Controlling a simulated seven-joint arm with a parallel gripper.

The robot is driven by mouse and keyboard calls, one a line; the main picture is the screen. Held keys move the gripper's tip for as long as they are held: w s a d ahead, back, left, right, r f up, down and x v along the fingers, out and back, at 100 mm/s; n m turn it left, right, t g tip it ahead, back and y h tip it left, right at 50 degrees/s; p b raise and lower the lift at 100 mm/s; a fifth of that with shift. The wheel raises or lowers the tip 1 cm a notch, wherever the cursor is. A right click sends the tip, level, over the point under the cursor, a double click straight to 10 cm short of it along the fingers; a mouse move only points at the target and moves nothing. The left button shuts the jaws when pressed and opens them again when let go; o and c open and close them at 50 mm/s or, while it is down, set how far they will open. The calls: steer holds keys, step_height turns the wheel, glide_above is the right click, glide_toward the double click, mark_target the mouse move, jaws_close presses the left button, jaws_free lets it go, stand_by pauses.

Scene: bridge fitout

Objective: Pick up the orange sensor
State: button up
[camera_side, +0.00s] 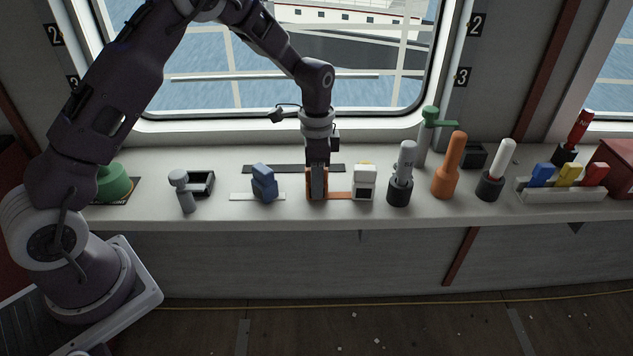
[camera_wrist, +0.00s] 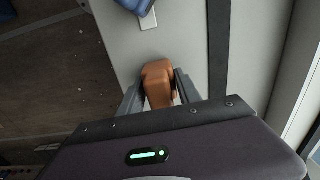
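The orange sensor (camera_wrist: 158,80) is a blocky orange piece standing on the sill, directly below my gripper. In the wrist view it sits between the two grey fingers of my gripper (camera_wrist: 160,85), one finger on each side and very close to it. In the side view my gripper (camera_side: 317,184) points straight down, and a grey finger covers the middle of the orange sensor (camera_side: 310,187). I cannot tell whether the fingers press on it. An orange strip (camera_side: 339,195) lies on the sill just right of it.
A blue device (camera_side: 264,183) stands left of my gripper and a white device (camera_side: 364,183) stands close on the right. Farther right are a grey-and-black cylinder (camera_side: 401,180), an orange bottle (camera_side: 449,168) and a white-topped cylinder (camera_side: 494,173). The window is behind; the sill's front edge is near.

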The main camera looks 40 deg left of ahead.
jaws_close()
steer(key=shift+r, duration=0.1)
step_height(320, 180, up, 10)
steer(key=shift+f, duration=0.1)
